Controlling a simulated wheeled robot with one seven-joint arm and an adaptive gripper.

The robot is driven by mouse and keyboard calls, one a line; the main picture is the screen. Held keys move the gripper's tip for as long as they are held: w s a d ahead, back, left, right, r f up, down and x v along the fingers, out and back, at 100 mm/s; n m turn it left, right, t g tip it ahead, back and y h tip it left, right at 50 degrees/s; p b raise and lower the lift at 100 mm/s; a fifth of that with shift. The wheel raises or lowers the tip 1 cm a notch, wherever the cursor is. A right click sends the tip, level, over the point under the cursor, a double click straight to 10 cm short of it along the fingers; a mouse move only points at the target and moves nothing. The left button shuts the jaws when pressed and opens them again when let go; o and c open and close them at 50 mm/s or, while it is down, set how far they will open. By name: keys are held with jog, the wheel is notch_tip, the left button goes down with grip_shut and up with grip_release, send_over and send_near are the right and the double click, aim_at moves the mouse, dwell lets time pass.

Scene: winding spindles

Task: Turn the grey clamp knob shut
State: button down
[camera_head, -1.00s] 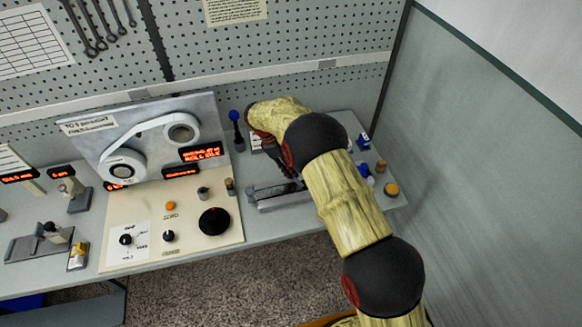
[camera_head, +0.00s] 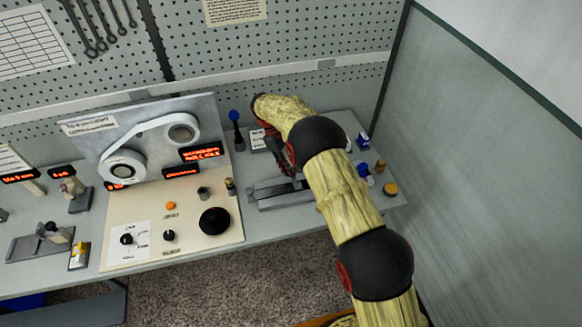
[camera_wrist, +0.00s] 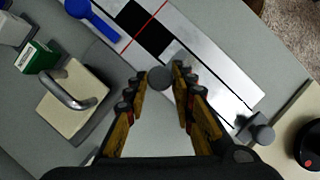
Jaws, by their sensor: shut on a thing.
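In the wrist view the grey clamp knob (camera_wrist: 160,77), a small round disc seen from above, sits between the fingertips of my gripper (camera_wrist: 161,80). The fingers are closed on its two sides. Below it lies a pale metal fixture (camera_wrist: 222,80) with dark patches and a thin red line across it. In the head view my gripper (camera_head: 291,170) points down over the fixture (camera_head: 275,198) on the right of the bench. There the knob is hidden behind my gripper and arm.
A blue lever (camera_wrist: 92,18), a metal hook on a beige block (camera_wrist: 70,92) and a green box (camera_wrist: 36,58) lie around the fixture. Another grey knob (camera_wrist: 258,131) stands at its right end. The control panel (camera_head: 190,246) with a black dial (camera_head: 214,221) is to the left.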

jog(key=c, duration=1.5)
grip_release()
jog(key=shift+r, duration=0.1)
jog(key=v, duration=1.2)
jog(key=shift+w, duration=0.1)
